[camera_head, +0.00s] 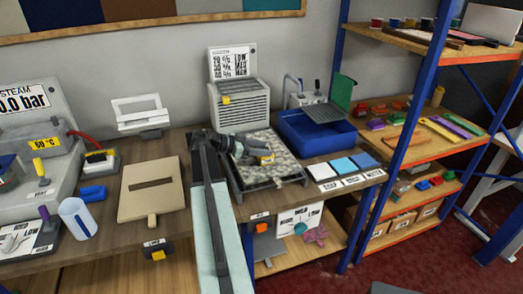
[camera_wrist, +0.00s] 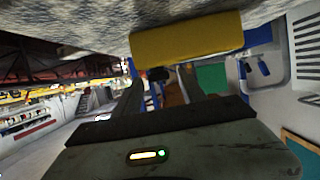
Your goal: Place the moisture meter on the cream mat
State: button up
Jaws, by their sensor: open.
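A yellow block-like thing, likely the moisture meter (camera_head: 267,159), lies on the speckled grey pad of the bench tray. It shows large near the top of the wrist view (camera_wrist: 187,38), against the grey surface. My gripper (camera_head: 257,152) is open, just above and beside it in the head view, and partly hides it. I cannot tell whether a jaw touches it. The cream mat (camera_head: 322,171) appears to be the pale, leftmost of three small mats at the bench's right front, with a label before it. Nothing lies on it.
The blue mat (camera_head: 343,165) and darker blue mat (camera_head: 364,160) lie close beside the cream one. A blue bin (camera_head: 318,143) stands behind them. The grey tray (camera_head: 273,181) has a raised rim. A blue shelf post (camera_head: 398,137) rises at the right.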

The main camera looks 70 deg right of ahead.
jog(key=p+v, duration=0.3)
jog(key=v, duration=0.9)
jog(key=shift+p, duration=0.4)
